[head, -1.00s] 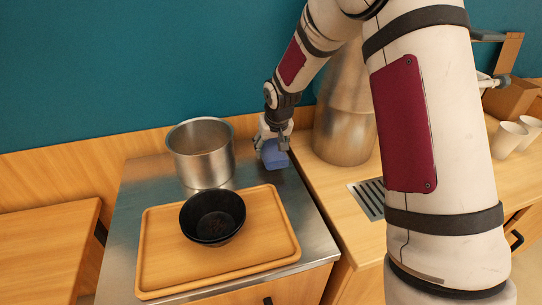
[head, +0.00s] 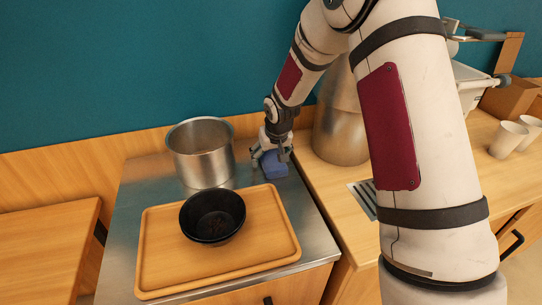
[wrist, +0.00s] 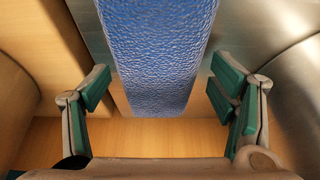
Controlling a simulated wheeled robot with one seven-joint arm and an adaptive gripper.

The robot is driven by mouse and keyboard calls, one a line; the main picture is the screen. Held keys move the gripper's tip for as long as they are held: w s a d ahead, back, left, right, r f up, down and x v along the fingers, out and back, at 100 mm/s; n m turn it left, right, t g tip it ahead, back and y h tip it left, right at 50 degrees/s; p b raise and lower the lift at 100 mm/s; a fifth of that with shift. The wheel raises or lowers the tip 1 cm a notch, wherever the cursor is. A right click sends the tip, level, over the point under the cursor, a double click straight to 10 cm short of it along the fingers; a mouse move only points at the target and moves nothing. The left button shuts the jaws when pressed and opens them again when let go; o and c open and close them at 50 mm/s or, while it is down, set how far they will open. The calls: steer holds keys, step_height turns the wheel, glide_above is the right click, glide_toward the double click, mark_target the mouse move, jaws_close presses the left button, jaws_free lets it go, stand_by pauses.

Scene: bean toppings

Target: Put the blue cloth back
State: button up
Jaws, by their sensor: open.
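The blue cloth (head: 275,168) is a small folded block at the back right of the steel counter top, between the pot and the large metal vessel. My gripper (head: 270,157) is at the cloth, over its upper left part, and hides some of it. In the wrist view the cloth (wrist: 160,55) runs down from the top edge between my spread fingers. The gripper (wrist: 162,88) is open, with a gap on each side of the cloth. The cloth appears to rest on the steel surface; its underside is hidden.
A steel pot (head: 200,155) stands close left of the gripper. A large metal vessel (head: 340,137) stands close right. In front, a wooden tray (head: 270,240) holds a black bowl (head: 212,217). Paper cups (head: 508,140) stand far right. A wooden backsplash (head: 60,172) runs behind.

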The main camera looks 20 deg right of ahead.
steer(key=s+f+v, duration=0.1)
steer(key=s+v, duration=0.1)
steer(key=v, duration=0.9)
steer(key=s+f+v, duration=0.1)
steer(key=s+v, duration=0.1)
steer(key=v, duration=0.9)
steer(key=s+r, duration=0.3)
steer(key=s, duration=1.1)
steer(key=s+r, duration=0.3)
steer(key=s, duration=1.1)
steer(key=shift+s+d+r+g+p, duration=0.15)
steer(key=shift+s+r+g+p, duration=0.05)
steer(key=shift+s+g+p, duration=0.2)
steer(key=shift+r+t+p, duration=0.3)
steer(key=shift+r+p, duration=0.55)
steer(key=shift+r, duration=0.15)
